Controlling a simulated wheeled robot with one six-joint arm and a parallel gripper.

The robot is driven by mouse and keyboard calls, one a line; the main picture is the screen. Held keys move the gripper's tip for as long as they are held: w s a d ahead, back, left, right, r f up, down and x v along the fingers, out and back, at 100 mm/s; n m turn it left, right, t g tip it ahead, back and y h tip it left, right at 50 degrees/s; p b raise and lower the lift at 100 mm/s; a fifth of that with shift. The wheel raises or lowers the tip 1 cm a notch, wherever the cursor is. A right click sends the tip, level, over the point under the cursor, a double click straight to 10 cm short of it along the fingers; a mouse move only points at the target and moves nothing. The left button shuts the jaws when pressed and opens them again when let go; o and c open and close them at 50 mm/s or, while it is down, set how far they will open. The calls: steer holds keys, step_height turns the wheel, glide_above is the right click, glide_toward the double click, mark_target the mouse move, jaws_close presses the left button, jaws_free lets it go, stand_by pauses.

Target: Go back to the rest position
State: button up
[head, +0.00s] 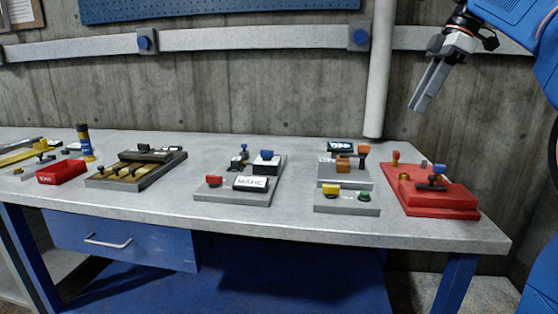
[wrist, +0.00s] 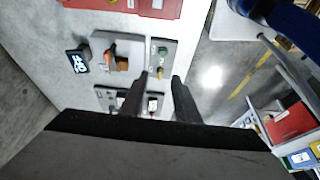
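My gripper (head: 422,96) is raised in the air at the upper right of the head view, above the right end of the workbench, pointing down and to the left. In the wrist view the two dark fingers (wrist: 160,76) stand apart with a visible gap and nothing between them. My gripper is clear of the bench and touches no object.
The grey workbench (head: 300,224) carries a red block panel (head: 440,205), a grey button panel (head: 345,203), a "MAGIC" panel (head: 210,194), a brass-slotted panel (head: 110,181) and a red tray (head: 62,173). A white vertical pipe (head: 379,70) stands behind. Open floor (wrist: 215,75) shows beside the bench.

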steer(key=s+a+f+m+t+h, duration=0.1)
steer(key=s+f+m, duration=0.4)
steer(key=s+f, duration=0.4)
steer(key=s+a+f+m+t+h, duration=0.1)
steer(key=s+f+m, duration=0.4)
steer(key=f, duration=1.2)
steer(key=s+a+f+m+t+h, duration=0.2)
steer(key=s+f+m, duration=0.3)
steer(key=s+f, duration=0.8)
steer(key=shift+a+f+m, duration=0.15)
steer(key=shift+a+m, duration=0.1)
steer(key=shift+m, duration=0.15)
steer(key=shift+s, duration=0.1)
